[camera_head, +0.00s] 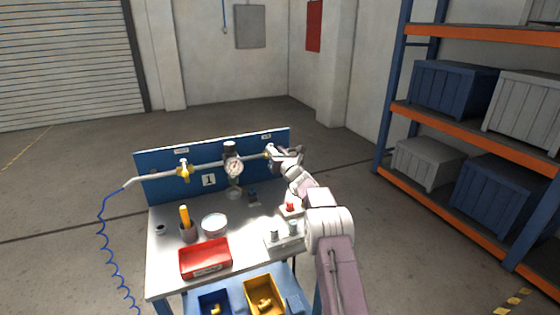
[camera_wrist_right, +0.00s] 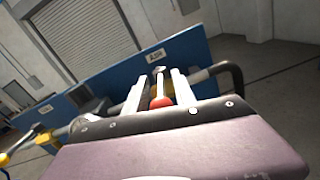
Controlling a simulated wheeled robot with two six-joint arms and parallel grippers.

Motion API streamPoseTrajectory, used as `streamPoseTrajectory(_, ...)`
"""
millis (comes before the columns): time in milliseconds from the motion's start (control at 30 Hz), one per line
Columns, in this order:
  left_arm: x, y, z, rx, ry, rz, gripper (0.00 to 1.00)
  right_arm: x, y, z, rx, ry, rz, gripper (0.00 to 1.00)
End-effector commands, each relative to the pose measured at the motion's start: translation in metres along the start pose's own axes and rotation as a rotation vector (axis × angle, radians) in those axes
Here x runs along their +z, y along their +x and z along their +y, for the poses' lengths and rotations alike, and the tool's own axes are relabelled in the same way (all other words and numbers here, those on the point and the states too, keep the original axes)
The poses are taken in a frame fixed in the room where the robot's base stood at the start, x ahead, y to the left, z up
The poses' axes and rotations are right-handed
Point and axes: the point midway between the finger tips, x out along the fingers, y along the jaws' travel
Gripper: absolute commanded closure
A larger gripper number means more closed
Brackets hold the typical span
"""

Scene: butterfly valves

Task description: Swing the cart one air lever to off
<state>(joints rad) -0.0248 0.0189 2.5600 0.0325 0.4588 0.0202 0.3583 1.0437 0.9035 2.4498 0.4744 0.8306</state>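The cart marked 1 (camera_head: 209,180) has a blue back panel carrying a pipe. A small yellow valve part (camera_head: 268,152) sits at the pipe's right end, below a white label, with my right gripper (camera_head: 285,153) just beside it. In the right wrist view, a label that seems to read AIR (camera_wrist_right: 155,57) is on the blue panel. A lever with a red knob (camera_wrist_right: 160,101) shows between the two pale fingers of my right gripper (camera_wrist_right: 159,90). The fingers stand apart, with gaps visible beside the lever. The lever's base is partly hidden. My left gripper is not in view.
A gauge (camera_head: 233,168) and another yellow valve (camera_head: 183,170) are on the pipe to the left. A shelf rack (camera_head: 395,110) stands at right, with open floor between.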

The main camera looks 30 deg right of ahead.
Motion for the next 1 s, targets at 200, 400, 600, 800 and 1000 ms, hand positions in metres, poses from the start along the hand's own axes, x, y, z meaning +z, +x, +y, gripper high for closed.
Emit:
streamPoseTrajectory(200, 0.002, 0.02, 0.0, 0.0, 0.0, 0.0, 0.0, -0.003, -0.024, -0.001, -0.002, 0.001, -0.001, 0.68)
streamPoseTrajectory(400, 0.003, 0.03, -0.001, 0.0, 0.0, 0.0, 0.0, -0.003, -0.049, 0.0, -0.003, 0.0, -0.002, 0.68)
streamPoseTrajectory(600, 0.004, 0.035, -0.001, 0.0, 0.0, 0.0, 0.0, -0.001, -0.07, 0.001, -0.002, 0.0, -0.002, 0.68)
streamPoseTrajectory(800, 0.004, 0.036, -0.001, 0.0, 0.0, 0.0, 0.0, -0.001, -0.078, 0.001, -0.001, 0.0, -0.002, 0.68)
streamPoseTrajectory(1000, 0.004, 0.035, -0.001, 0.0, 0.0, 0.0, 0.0, -0.001, -0.078, 0.001, -0.001, 0.0, -0.002, 0.68)
